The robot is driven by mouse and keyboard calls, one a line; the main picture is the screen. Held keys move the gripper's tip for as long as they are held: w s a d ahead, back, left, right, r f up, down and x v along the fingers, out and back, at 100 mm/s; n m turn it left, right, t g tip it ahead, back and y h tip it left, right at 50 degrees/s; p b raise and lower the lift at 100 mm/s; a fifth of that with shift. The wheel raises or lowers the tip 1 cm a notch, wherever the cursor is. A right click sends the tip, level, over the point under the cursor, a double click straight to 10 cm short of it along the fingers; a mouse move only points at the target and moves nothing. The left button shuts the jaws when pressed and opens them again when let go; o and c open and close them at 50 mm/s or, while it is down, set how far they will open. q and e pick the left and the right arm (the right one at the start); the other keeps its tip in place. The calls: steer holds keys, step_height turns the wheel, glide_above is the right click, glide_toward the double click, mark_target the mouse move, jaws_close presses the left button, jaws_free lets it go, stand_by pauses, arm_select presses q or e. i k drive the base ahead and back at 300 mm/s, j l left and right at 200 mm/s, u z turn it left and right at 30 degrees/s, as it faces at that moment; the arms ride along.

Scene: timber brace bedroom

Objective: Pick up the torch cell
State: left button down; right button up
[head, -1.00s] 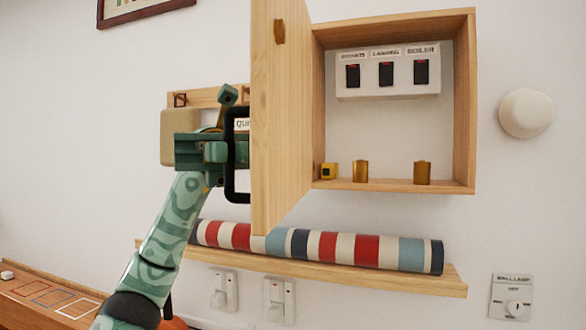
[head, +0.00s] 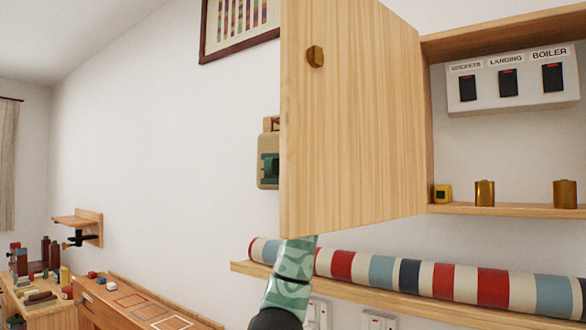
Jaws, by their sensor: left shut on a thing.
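Two brass-coloured cylinders, which look like cells, stand upright on the floor of the open wall cabinet: one in the middle (head: 484,193) and one further right (head: 565,194). I cannot tell which is the torch cell. The wooden cabinet door (head: 360,120) stands open, its inner face towards me. My left arm rises from below and passes behind the door. My right gripper is not in view.
A white switch box (head: 512,80) is at the cabinet's back. A striped roll (head: 440,277) lies on a shelf below. A wooden desk (head: 130,300) and cluttered table are at lower left.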

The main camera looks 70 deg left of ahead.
mark_target(485, 189)
steer(key=i+j, duration=0.15)
steer(key=k+j, duration=0.2)
steer(key=k, duration=1.25)
